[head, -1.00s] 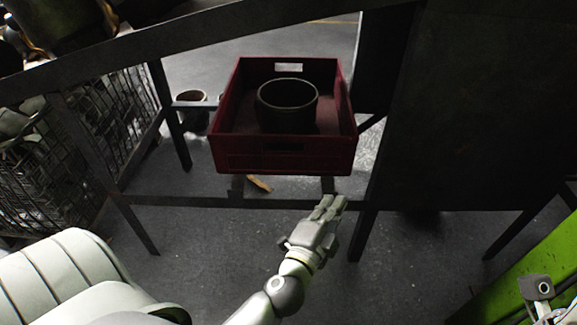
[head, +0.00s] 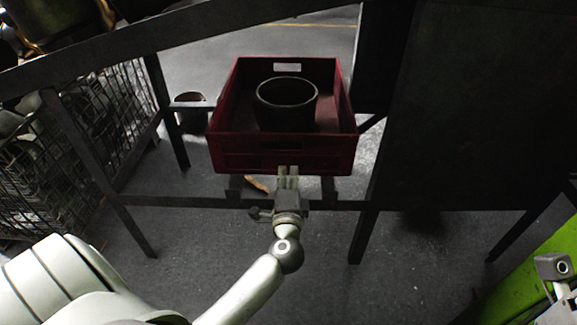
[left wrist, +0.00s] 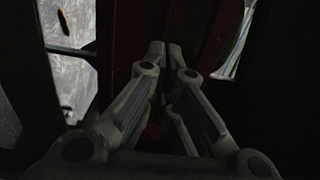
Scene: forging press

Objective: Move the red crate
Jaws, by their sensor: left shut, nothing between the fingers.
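The red crate (head: 238,155) rests on the dark metal frame in the middle of the head view, with its front wall facing me. A dark round pot (head: 287,112) stands inside it. My left gripper (head: 288,170) is at the lower edge of the crate's front wall, with its fingers pointing at it. The fingers are closed together and hold nothing. I cannot tell whether the tips touch the wall. In the left wrist view the gripper (left wrist: 165,48) is in front of a dark red surface, likely the crate (left wrist: 124,50).
A dark frame bar (head: 190,202) runs below the crate. A wire mesh bin (head: 85,135) with metal pieces is on the left. A bucket (head: 190,112) stands on the floor behind it. A large dark panel (head: 480,120) blocks the right. A green part (head: 520,285) is at lower right.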

